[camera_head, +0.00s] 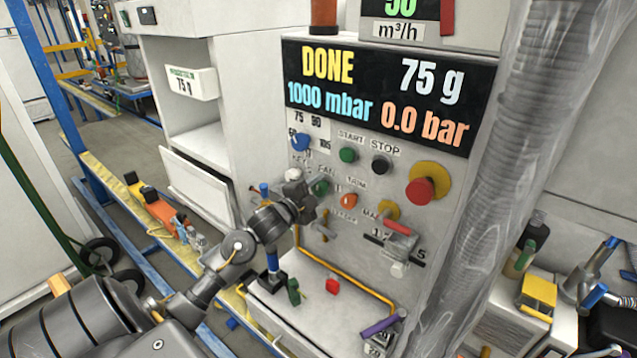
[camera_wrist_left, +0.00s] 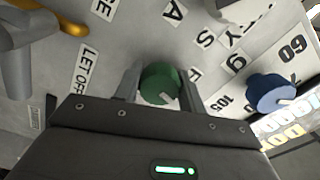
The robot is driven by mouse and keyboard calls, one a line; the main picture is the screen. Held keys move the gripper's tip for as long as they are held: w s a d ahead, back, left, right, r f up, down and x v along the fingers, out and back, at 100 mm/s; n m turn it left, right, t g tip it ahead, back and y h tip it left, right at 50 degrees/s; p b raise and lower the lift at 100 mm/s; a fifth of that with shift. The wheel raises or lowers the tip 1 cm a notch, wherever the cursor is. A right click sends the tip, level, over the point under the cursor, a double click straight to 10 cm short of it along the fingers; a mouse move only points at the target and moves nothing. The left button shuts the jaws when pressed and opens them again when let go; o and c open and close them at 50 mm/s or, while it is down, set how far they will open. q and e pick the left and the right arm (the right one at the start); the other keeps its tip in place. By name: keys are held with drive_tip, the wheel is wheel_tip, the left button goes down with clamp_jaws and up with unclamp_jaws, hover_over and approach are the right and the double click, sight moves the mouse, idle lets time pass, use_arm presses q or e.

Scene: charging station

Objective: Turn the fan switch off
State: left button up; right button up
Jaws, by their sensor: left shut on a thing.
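The fan switch (camera_head: 320,187) is a round green knob under a partly hidden FAN label on the grey control panel. In the left wrist view the green knob (camera_wrist_left: 160,84) sits between my two fingers, and a pale mark shows on its face. My left gripper (camera_head: 309,196) reaches in from the lower left and is shut on the knob; its fingers (camera_wrist_left: 160,92) flank it on both sides. The gripper hides part of the panel around the switch in the head view. My right gripper is not in view.
Near the switch are a blue dial (camera_head: 300,142), a green start button (camera_head: 348,155), a black stop button (camera_head: 381,165), an orange lamp (camera_head: 348,201) and a red emergency knob (camera_head: 420,190). The display (camera_head: 385,92) reads DONE. A ribbed hose (camera_head: 490,190) runs down the right.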

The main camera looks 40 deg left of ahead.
use_arm(q)
drive_tip(key=shift+n+p, duration=0.75)
drive_tip(key=shift+n, duration=0.45)
drive_tip(key=o, duration=1)
drive_tip(key=shift+c, duration=0.2)
